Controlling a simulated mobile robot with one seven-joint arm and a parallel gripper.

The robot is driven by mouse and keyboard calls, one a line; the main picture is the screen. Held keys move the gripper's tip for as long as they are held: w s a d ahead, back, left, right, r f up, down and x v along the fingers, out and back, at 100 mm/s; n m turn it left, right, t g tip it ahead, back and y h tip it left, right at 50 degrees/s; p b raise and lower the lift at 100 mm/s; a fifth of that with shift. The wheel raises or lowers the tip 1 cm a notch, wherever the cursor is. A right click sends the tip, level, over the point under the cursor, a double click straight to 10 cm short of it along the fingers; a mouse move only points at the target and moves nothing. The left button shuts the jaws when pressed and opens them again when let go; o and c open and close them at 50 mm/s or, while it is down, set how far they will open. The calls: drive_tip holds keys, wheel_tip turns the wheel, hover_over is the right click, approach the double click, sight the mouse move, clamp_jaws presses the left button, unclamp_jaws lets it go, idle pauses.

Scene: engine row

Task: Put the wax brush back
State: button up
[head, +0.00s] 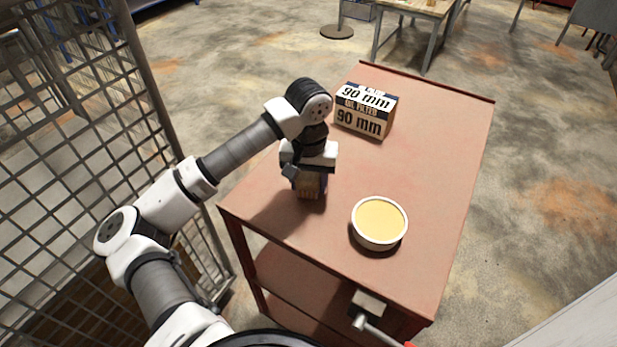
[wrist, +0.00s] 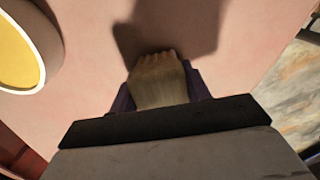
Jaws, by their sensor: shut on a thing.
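My gripper (head: 308,178) is over the near left part of the red-brown cart top (head: 430,150). It is shut on the wax brush (head: 310,188), whose tan bristle end shows below the jaws. In the wrist view the pale bristles (wrist: 160,82) stick out between the dark fingers. The rest of the brush is hidden by the gripper. I cannot tell whether the bristles touch the cart top. A round white tub of yellow wax (head: 379,222) stands right of the gripper, apart from it. It also shows at the upper left of the wrist view (wrist: 22,45).
An oil filter box (head: 365,110) stands behind the gripper on the cart. A pale block with a metal rod (head: 368,308) is at the cart's near edge. A mesh fence (head: 170,140) stands left. The cart top's right side is clear.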

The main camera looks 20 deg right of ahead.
drive_tip(key=shift+f+b, duration=0.15)
drive_tip(key=shift+b, duration=0.15)
drive_tip(key=o, duration=0.9)
drive_tip(key=shift+o, duration=0.2)
wheel_tip(320, 180, up, 11)
drive_tip(key=b, duration=0.2)
drive_tip(key=shift+b, duration=0.3)
drive_tip(key=shift+r, duration=0.7)
